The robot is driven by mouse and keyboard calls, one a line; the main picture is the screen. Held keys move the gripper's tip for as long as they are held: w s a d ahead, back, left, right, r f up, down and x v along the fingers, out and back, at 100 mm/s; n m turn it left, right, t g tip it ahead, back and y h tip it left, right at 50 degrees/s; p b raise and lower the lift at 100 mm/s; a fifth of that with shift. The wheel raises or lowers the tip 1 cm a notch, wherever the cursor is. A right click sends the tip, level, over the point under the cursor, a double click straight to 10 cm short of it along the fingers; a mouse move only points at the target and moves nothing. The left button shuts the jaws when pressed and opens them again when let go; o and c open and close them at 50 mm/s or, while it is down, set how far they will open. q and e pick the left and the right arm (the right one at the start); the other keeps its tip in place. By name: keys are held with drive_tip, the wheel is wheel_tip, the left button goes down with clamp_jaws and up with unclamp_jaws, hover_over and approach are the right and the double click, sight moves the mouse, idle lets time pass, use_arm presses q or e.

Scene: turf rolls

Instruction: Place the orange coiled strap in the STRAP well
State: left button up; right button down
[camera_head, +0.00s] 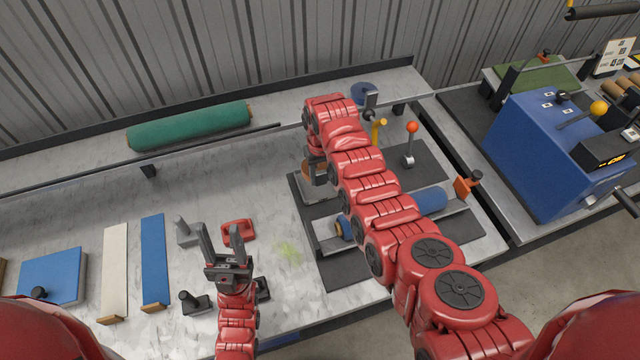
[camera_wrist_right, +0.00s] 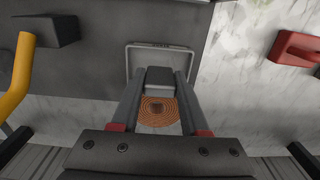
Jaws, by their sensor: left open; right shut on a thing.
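The orange coiled strap (camera_wrist_right: 159,111) sits between the fingers of my right gripper (camera_wrist_right: 160,100), which is shut on it. In the head view the strap (camera_head: 312,178) is partly hidden by that gripper (camera_head: 317,168). A shallow grey rimmed tray (camera_head: 312,192) lies below or around the strap; its rim also shows in the right wrist view (camera_wrist_right: 131,62). I cannot read a STRAP label, nor tell whether the strap touches the tray floor. My left gripper (camera_head: 220,238) is open and empty, fingers pointing up over the table at left centre.
A red block-like piece (camera_head: 239,232) lies beside my left gripper. A blue roll (camera_head: 430,200) lies on a cradle right of my right arm. A yellow-handled post (camera_head: 378,132) and an orange-knobbed lever (camera_head: 411,140) stand near that arm. A green roll (camera_head: 190,127) lies at the back.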

sight(321, 184)
wheel_tip(321, 184, down, 2)
drive_tip(key=shift+f+b, duration=0.25)
drive_tip(key=shift+b, duration=0.2)
wheel_tip(321, 184, down, 4)
drive_tip(key=shift+w+r+b, duration=0.1)
drive_tip(key=shift+r+b, duration=0.15)
drive_tip(key=shift+b, duration=0.8)
drive_tip(key=shift+r, duration=0.15)
drive_tip(key=shift+f, duration=0.2)
drive_tip(key=shift+c, duration=2)
unclamp_jaws()
drive_tip(key=shift+r, duration=0.1)
